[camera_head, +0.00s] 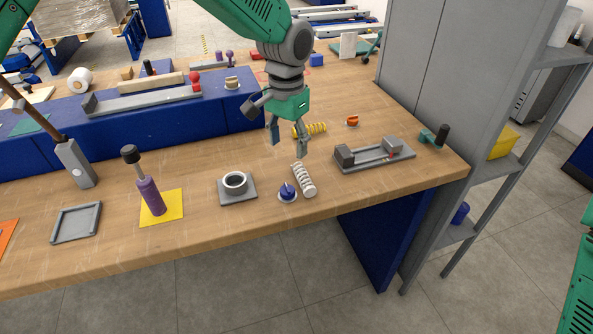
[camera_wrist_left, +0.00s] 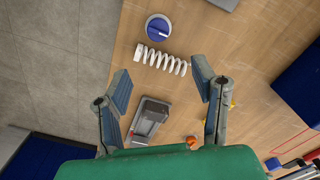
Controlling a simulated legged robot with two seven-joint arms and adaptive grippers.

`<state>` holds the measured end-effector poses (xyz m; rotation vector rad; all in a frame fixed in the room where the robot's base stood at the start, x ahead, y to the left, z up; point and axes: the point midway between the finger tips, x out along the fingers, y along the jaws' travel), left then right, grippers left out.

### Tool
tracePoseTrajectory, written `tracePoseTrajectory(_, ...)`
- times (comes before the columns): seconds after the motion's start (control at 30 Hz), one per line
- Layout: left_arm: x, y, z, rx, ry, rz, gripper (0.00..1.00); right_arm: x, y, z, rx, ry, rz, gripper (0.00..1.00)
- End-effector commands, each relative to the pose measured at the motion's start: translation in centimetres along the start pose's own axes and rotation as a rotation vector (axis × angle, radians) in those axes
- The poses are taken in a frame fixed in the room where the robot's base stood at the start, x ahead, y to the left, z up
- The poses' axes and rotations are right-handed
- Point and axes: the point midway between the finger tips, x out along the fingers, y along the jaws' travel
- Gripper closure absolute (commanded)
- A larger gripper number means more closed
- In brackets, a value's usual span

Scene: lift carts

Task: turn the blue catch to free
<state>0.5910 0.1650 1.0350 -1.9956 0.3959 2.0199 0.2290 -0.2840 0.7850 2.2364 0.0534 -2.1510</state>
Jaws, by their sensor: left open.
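The blue catch (camera_head: 288,191) is a round blue knob on a pale round base near the front edge of the wooden bench. In the left wrist view the blue catch (camera_wrist_left: 158,29) shows at the top, with a white bar mark across its face. My left gripper (camera_head: 288,142) is open and empty above the bench, behind the blue catch and apart from it. In the left wrist view the open fingers of my left gripper (camera_wrist_left: 161,84) point toward the white spring and the catch. My right gripper is out of view.
A white spring (camera_head: 304,179) lies just right of the catch. A grey block with a ring (camera_head: 236,187) stands to its left. A grey vise-like fixture (camera_head: 374,154), an orange knob (camera_head: 352,120) and a yellow spring (camera_head: 311,129) are nearby. A grey cabinet (camera_head: 428,60) stands at the right.

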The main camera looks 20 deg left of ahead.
Motion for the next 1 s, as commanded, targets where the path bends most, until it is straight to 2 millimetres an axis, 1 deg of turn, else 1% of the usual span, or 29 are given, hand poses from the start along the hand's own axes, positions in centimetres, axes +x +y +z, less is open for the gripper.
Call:
tracePoseTrajectory(0.07,0.2,0.1,0.2,0.001,-0.001,0.0,0.47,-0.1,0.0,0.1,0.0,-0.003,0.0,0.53)
tracePoseTrajectory(0.17,1.4,0.1,0.2,0.0,-0.003,0.0,0.47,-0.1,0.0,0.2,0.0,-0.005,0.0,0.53)
tracePoseTrajectory(0.27,3.4,0.1,0.0,-0.001,-0.006,0.001,0.47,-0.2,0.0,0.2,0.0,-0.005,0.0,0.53)
tracePoseTrajectory(0.4,6.7,-0.1,-0.2,-0.001,-0.009,0.002,0.47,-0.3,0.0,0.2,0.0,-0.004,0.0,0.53)
tracePoseTrajectory(0.5,8.8,0.0,-0.2,0.0,-0.008,0.002,0.47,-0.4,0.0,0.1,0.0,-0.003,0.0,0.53)
tracePoseTrajectory(0.7,12.0,0.1,-0.1,0.0,-0.004,0.0,0.47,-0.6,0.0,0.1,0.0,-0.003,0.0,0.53)
tracePoseTrajectory(0.87,13.5,0.0,-0.1,-0.001,-0.005,0.001,0.47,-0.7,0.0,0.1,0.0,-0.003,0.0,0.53)
tracePoseTrajectory(1.0,13.8,0.0,-0.2,0.0,-0.003,0.001,0.47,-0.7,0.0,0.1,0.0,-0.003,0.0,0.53)
